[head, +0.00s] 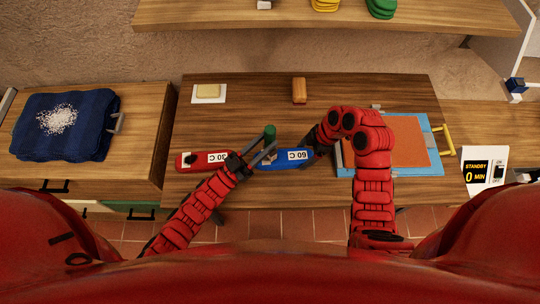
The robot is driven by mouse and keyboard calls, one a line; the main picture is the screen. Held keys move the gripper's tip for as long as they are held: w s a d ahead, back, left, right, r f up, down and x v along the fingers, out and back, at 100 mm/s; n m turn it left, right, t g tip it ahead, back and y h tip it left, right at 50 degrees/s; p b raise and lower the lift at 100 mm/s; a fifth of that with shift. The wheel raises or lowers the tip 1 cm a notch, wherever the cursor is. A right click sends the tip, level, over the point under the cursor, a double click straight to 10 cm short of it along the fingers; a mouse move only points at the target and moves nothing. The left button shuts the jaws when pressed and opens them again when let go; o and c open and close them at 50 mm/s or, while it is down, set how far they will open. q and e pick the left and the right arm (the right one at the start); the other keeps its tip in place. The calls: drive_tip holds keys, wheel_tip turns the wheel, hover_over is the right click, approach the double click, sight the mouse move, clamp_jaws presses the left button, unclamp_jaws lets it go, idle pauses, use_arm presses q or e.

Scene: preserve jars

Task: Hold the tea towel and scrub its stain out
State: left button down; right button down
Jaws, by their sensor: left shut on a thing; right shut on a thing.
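No cloth is clearly marked as the tea towel. A folded dark blue cloth (85,140) with a white speckled patch (57,119) lies on the left counter, apart from both grippers. My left gripper (268,143) is shut on a small green-topped thing (270,130) above the middle table. My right gripper (313,148) is shut, seemingly on the right end of a blue piece (275,165) labelled 60 C; my arm partly hides this contact. A flat orange sheet (408,142) lies on a light blue board (432,140), partly behind my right arm.
A red piece (187,162) labelled 30 C lies on the table (240,115). Yellow soap (208,90) on a white plate and a brown block (299,90) stand behind. A grey handle (116,123) and a yellow handle (449,140) show. A STANDBY sign (476,171) stands right.

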use_arm(q)
drive_tip(key=shift+f, duration=0.45)
idle(0.5)
drive_tip(key=shift+s, duration=1.1)
drive_tip(key=shift+w, duration=0.1)
drive_tip(key=shift+w+r, duration=0.1)
drive_tip(key=shift+w, duration=1.9)
drive_tip(key=shift+a, duration=0.1)
drive_tip(key=shift+s, duration=0.1)
